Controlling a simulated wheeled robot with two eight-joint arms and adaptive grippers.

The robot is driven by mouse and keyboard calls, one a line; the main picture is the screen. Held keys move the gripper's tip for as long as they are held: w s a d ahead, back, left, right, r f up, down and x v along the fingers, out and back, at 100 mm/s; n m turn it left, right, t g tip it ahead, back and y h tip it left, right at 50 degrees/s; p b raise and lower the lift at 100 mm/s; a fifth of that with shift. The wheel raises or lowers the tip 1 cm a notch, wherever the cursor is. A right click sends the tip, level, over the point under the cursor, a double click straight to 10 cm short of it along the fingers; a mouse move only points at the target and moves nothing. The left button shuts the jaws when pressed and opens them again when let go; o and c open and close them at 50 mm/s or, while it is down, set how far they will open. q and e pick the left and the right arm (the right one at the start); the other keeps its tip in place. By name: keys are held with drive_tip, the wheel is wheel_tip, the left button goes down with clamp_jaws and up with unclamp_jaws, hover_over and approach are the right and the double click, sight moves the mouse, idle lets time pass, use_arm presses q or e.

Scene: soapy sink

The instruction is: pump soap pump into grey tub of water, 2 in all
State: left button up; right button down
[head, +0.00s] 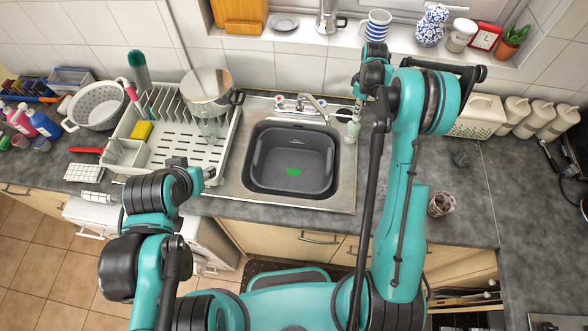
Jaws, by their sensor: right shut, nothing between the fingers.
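The grey tub (262,180) sits in the steel sink, in the middle of the head view. A green patch (293,171) shows on its bottom, and I cannot make out the water level. The soap pump (353,129) is a small pale bottle standing at the sink's right rim, beside the tap. My right gripper (359,112) is shut and empty, pointing down just above the soap pump's top. I cannot tell whether it touches it.
The tap (312,104) stands behind the tub. A dish rack (160,170) with a pot (208,88) and a yellow sponge (141,131) fills the left side. A glass jar (440,204) stands on the right counter, where there is free room.

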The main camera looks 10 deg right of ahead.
drive_tip(key=shift+r+p, duration=0.4)
drive_tip(key=shift+r, duration=1.2)
drive_tip(key=shift+f, duration=0.2)
drive_tip(key=shift+f+b, duration=1.5)
drive_tip(key=shift+r, duration=0.2)
drive_tip(key=shift+r+p, duration=0.55)
drive_tip(key=shift+r, duration=0.95)
